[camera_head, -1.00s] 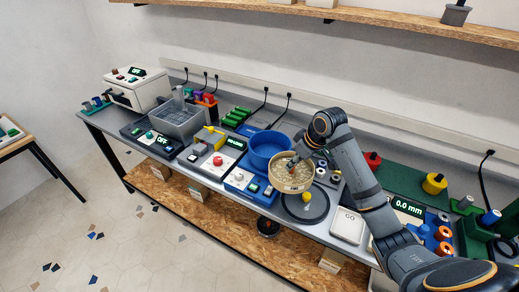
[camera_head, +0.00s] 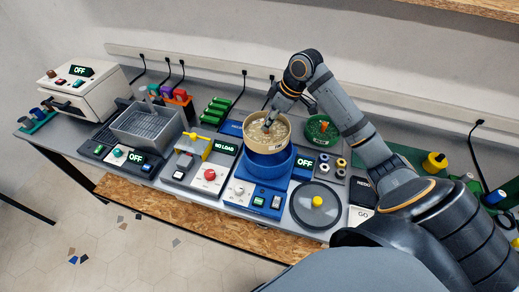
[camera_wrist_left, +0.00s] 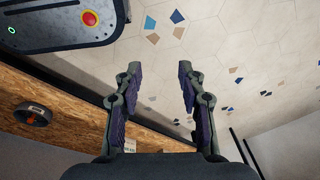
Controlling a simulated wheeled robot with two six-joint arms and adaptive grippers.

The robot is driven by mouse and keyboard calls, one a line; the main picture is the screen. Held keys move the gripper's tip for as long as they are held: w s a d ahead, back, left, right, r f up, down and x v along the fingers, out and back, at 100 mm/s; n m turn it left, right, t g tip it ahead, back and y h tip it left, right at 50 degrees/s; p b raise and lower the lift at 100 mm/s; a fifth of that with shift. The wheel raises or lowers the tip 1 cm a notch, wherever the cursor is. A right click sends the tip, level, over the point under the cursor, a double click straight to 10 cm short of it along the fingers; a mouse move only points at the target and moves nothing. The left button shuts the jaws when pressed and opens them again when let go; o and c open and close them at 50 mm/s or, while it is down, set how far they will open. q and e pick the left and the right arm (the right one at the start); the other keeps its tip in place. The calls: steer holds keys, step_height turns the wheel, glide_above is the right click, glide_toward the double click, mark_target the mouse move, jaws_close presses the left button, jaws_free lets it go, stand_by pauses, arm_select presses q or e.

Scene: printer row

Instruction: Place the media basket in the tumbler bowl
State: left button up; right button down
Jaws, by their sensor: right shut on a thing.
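The media basket (camera_head: 281,138) is a round tan tub with pale grains inside. My right gripper (camera_head: 269,121) is shut on it at its far left side. The basket is over the blue tumbler bowl (camera_head: 268,170) and hides the bowl's back rim and inside. I cannot tell if its underside is still above the rim or just inside it. The bowl's round lid (camera_head: 301,211), dark with a yellow knob, lies flat on the bench in front right of the bowl. My left gripper (camera_wrist_left: 157,82) is open and empty in the left wrist view, above the floor.
A green bowl (camera_head: 318,138) with an orange item stands right of the tumbler. A blue control box (camera_head: 240,194) is in front left, and a grey machine with a yellow lever (camera_head: 195,143) further left. A grey mesh basin (camera_head: 150,128) and white oven (camera_head: 85,88) stand beyond.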

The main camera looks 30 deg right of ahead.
mark_target(273, 136)
steer(key=shift+s+f+p, duration=0.4)
steer(key=shift+s+f, duration=0.4)
steer(key=shift+s, duration=0.25)
step_height(273, 136, down, 3)
steer(key=shift+w+p, duration=0.1)
steer(key=shift+p, duration=0.2)
step_height(273, 136, down, 2)
steer(key=shift+w+f, duration=0.15)
steer(key=shift+f, duration=0.1)
step_height(273, 136, down, 2)
steer(key=shift+f+p, duration=0.1)
steer(key=shift+p, duration=0.4)
steer(key=shift+w+f, duration=0.15)
arm_select(q)
steer(key=s+r, duration=0.1)
steer(key=s, duration=0.1)
steer(key=s+r, duration=0.1)
steer(key=shift+s+r, duration=0.1)
steer(key=shift+s, duration=0.3)
arm_select(e)
steer(key=shift+f, duration=0.1)
steer(key=shift+f, duration=0.2)
